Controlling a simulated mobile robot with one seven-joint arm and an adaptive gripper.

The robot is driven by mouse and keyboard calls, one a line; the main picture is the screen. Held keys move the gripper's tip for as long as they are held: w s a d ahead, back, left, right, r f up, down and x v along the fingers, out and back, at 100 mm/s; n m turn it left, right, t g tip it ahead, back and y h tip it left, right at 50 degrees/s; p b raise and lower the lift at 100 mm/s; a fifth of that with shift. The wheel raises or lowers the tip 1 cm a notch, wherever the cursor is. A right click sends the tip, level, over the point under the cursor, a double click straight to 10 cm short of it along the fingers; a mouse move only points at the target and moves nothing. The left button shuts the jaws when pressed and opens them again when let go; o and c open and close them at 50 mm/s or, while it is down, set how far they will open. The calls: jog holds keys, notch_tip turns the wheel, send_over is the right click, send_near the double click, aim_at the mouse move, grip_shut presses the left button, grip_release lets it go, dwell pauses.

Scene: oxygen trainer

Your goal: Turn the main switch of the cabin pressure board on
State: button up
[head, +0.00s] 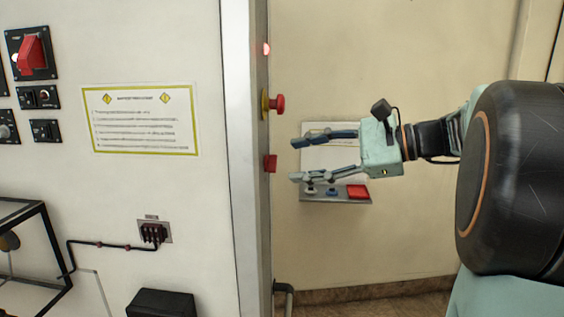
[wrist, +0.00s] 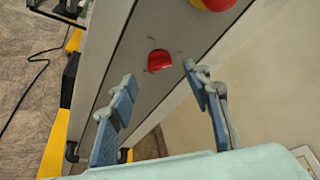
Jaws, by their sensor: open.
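A red switch knob (head: 270,163) sits low on the narrow grey edge panel (head: 247,160), seen side-on in the head view. In the wrist view the red knob (wrist: 159,60) shows between and beyond my fingertips, with small marks around it too small to read. My gripper (head: 296,160) is open, level with this knob and a little to its right, its fingers pointing at it. The fingers look apart from it. In the wrist view my gripper (wrist: 159,74) is empty. No label naming the board is readable.
A red mushroom button (head: 278,103) with a yellow base sits above the knob, under a lit red lamp (head: 266,48). Another red rotary switch (head: 31,54) is on the white front panel. Behind my gripper, a small shelf (head: 335,197) carries a red block (head: 358,191).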

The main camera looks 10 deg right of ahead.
jog(key=v, duration=0.7)
jog(key=shift+d, duration=0.15)
jog(key=shift+s, duration=0.15)
